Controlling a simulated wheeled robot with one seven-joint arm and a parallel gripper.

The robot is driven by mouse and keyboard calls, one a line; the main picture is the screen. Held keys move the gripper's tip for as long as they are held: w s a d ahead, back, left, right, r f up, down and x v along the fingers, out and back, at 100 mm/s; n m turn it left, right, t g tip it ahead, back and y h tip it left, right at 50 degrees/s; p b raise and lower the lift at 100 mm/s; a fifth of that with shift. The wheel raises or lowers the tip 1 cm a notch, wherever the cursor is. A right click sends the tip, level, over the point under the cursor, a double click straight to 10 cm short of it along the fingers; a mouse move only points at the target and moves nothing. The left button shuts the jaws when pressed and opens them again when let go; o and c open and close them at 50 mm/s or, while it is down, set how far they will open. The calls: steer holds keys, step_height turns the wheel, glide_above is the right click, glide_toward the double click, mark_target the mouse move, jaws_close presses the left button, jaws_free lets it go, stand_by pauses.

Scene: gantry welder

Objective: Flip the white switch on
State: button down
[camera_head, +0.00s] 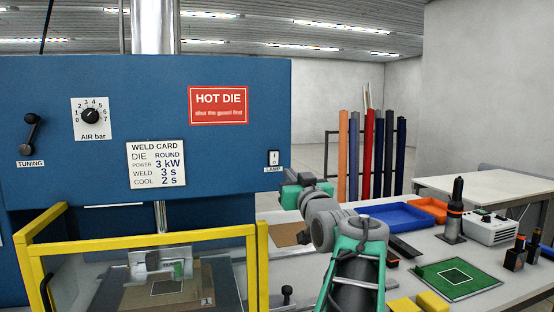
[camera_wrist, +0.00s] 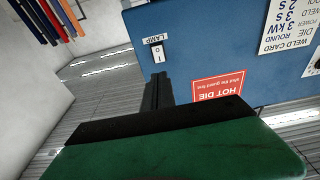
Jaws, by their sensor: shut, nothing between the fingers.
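The white switch (camera_head: 274,157) is a small rocker on a white plate at the right end of the blue panel, above the label LAMP. It also shows upside down in the wrist view (camera_wrist: 157,53), with its I and O marks; I cannot tell which side is pressed. My gripper (camera_head: 291,192) is just below and to the right of the switch in the head view, its fingertips hidden there. In the wrist view my gripper's black fingers (camera_wrist: 158,80) are together and empty. Their tips point at the panel close to the switch, with no clear contact.
The blue panel (camera_head: 60,165) carries a red HOT DIE sign (camera_head: 218,105), a weld card (camera_head: 156,164), an air dial (camera_head: 91,117) and a tuning lever (camera_head: 30,133). A yellow guard frame (camera_head: 140,242) stands below. The bench at right holds blue (camera_head: 396,217) and orange trays (camera_head: 428,207).

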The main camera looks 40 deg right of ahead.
mark_target(275, 154)
steer(key=p+x, duration=0.4)
steer(key=x, duration=0.8)
steer(key=shift+w+d+f, duration=0.1)
steer(key=shift+d, duration=0.05)
steer(key=shift+w+b, duration=0.15)
steer(key=shift+b, duration=0.25)
steer(key=shift+r, duration=0.4)
steer(key=shift+f, duration=0.1)
steer(key=shift+s+a+f+b, duration=0.25)
steer(key=shift+s+b, duration=0.1)
steer(key=shift+b, duration=0.45)
steer(key=s+a+r+b, duration=0.3)
steer(key=s+a, duration=0.3)
steer(key=s, duration=0.5)
steer(key=shift+s+b, duration=0.3)
steer(key=shift+b, duration=0.1)
